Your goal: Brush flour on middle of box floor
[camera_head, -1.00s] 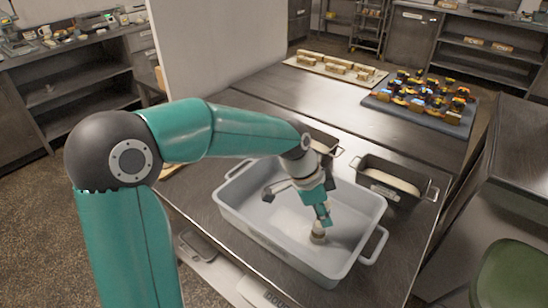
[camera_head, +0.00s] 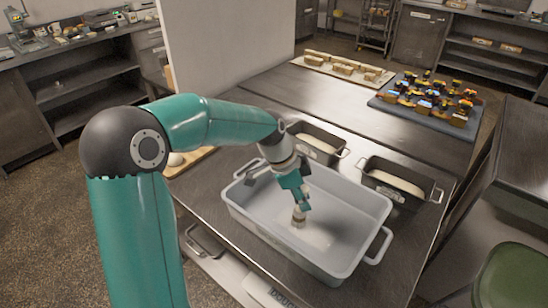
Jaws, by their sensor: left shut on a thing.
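A grey box (camera_head: 352,221) with a handle at each end stands on the steel table. Its inside is open to view, and a pale flour patch (camera_head: 320,238) lies on its floor near the middle. My left gripper (camera_head: 301,203) reaches down into the box and is shut on a small round brush (camera_head: 298,217). The brush points down, with its lower end at or just above the floor beside the flour patch; contact cannot be told. My right gripper is not in view.
Two dark loaf tins with dough, one behind the box (camera_head: 316,137) and one to its right (camera_head: 402,170), stand close by. A blue mat (camera_head: 425,118) with small decorated items and a board of pale loaves (camera_head: 342,68) lie further back.

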